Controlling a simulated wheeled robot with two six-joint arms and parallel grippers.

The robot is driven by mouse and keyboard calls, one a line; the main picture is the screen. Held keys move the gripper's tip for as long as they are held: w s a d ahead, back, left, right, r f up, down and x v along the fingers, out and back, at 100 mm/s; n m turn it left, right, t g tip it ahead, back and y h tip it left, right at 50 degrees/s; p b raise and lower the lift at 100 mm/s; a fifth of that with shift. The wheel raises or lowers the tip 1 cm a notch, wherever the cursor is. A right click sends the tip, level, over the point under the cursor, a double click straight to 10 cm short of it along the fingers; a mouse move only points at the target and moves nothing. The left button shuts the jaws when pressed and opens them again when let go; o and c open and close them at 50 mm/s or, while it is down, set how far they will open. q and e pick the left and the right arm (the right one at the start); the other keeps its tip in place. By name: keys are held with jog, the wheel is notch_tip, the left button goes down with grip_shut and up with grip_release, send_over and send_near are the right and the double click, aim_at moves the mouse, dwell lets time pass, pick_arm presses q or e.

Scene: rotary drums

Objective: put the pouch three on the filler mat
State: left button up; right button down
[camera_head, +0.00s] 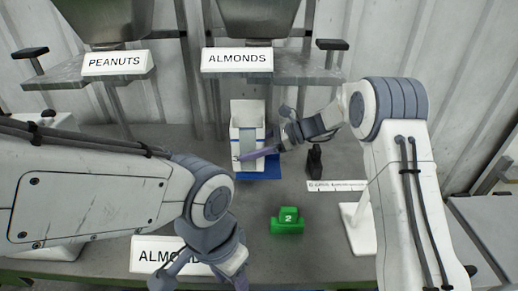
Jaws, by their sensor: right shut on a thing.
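A white pouch with blue bands and an open top (247,118) stands upright under the ALMONDS spout in the head view. My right gripper (255,152) reaches in from the right and is shut on the pouch, with one finger across its front low down. The other finger is mostly hidden. A blue mat (262,174) shows under and to the right of the pouch. I cannot tell whether the pouch's base touches the mat. My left gripper (203,279) is at the bottom edge, fingers spread and empty, over a white ALMONDS sign.
The PEANUTS sign (114,63) and ALMONDS sign (237,59) hang on ledges below metal hoppers. A green block marked 2 (287,221), a small black object (314,161) and a white label strip (337,186) are on the grey table. The table left of the pouch looks clear.

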jog(key=w+d, duration=0.2)
jog(key=w, duration=0.1)
jog(key=shift+w+d, duration=0.15)
jog(key=shift+d, duration=0.25)
jog(key=shift+f+p, duration=0.35)
jog(key=shift+f, duration=1.4)
jog(key=shift+f, duration=0.2)
grip_release()
jog(key=shift+r, duration=0.1)
